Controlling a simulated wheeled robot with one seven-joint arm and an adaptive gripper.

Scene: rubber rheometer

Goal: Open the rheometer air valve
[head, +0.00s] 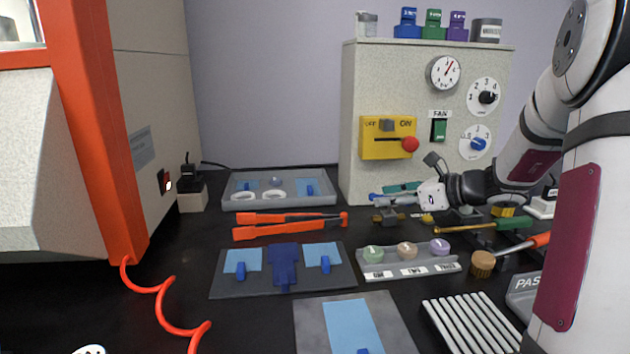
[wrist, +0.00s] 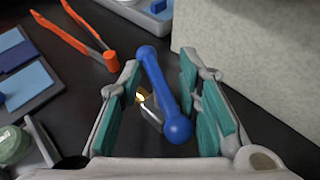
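The air valve shows in the wrist view as a blue bar handle (wrist: 163,88) with rounded ends over a small brass and metal body (wrist: 146,103). In the head view the blue handle (head: 376,197) and brass body (head: 388,218) are at the foot of the control cabinet, partly hidden by my gripper. My gripper (head: 402,190) is low over the valve. In the wrist view my gripper (wrist: 160,66) is open, with one teal-padded finger on each side of the handle. Gaps show between both fingers and the handle, which lies slightly slanted between them.
The speckled control cabinet (head: 425,100) stands close behind the valve; its wall (wrist: 255,60) is right of my gripper. Orange tongs (head: 285,220) and a grey tray (head: 275,200) lie left. A screwdriver (head: 480,227) and a disc rack (head: 410,265) are nearby.

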